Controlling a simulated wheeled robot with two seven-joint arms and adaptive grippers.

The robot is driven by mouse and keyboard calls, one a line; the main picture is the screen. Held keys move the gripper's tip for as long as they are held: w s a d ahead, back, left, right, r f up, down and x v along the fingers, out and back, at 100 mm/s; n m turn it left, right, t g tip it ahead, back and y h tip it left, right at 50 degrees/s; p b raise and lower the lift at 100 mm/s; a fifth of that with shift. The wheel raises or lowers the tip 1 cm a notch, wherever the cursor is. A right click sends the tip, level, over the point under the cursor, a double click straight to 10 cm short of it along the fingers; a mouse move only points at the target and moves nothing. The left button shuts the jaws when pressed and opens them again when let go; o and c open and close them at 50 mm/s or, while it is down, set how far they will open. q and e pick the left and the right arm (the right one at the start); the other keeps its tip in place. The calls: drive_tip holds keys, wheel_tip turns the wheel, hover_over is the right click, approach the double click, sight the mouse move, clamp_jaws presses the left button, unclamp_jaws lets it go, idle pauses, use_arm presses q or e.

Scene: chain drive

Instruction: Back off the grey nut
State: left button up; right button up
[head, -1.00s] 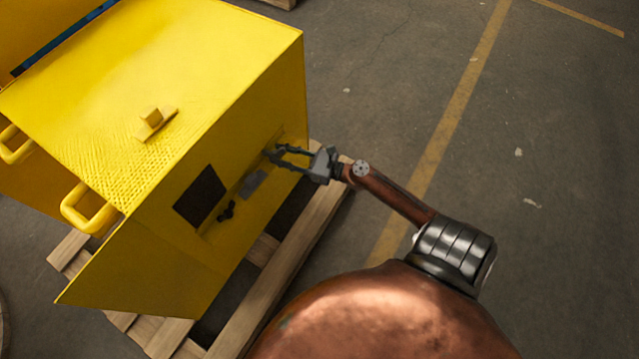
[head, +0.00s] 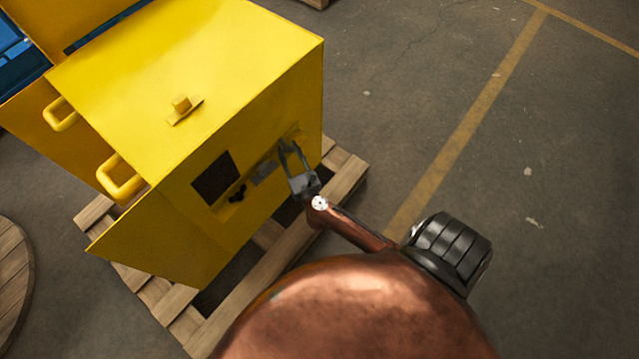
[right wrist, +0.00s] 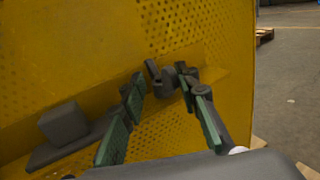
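A small grey piece that looks like the grey nut (right wrist: 168,82) sits on the yellow perforated wall, in the middle of the right wrist view. My right gripper (right wrist: 163,88) is open, with one green-padded finger on each side of that piece. Whether the fingertips touch it I cannot tell. In the head view my right gripper (head: 291,147) is at the side of the yellow housing (head: 180,235), near its far corner; the nut is too small to make out there. My left gripper is not in view.
A grey block (right wrist: 63,123) on a plate sits left of the fingers. A dark square opening (head: 214,177) and black knobs (head: 238,193) are on the same housing side. The housing stands on a wooden pallet (head: 262,268). The floor at the right is clear.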

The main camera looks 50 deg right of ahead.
drive_tip(key=h, duration=0.1)
drive_tip(key=m+g, duration=0.1)
drive_tip(key=h+b, duration=0.1)
drive_tip(key=shift+w+a+f+m+h, duration=0.15)
drive_tip(key=shift+a+f+m+h, duration=0.15)
drive_tip(key=shift+m, duration=0.1)
drive_tip(key=shift+s+a+m+g+h, duration=0.15)
drive_tip(key=shift+s+m+g+h, duration=0.15)
drive_tip(key=shift+s+g+h, duration=0.1)
drive_tip(key=p+v, duration=0.1)
drive_tip(key=v, duration=0.6)
use_arm(q)
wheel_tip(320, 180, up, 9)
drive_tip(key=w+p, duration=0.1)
drive_tip(key=p, duration=0.6)
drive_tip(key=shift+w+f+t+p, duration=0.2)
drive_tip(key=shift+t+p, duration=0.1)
drive_tip(key=shift+p, duration=0.1)
use_arm(e)
drive_tip(key=s+a+f+n+g+y, duration=0.1)
drive_tip(key=s+f+n+y, duration=0.4)
drive_tip(key=f+n, duration=0.8)
drive_tip(key=s+a+f+n+g+y, duration=0.2)
drive_tip(key=s+f+n+y, duration=0.3)
drive_tip(key=s+f+n, duration=0.6)
drive_tip(key=a+f+n, duration=0.1)
drive_tip(key=n, duration=0.4)
drive_tip(key=shift+a+f, duration=0.3)
drive_tip(key=shift+f, duration=0.1)
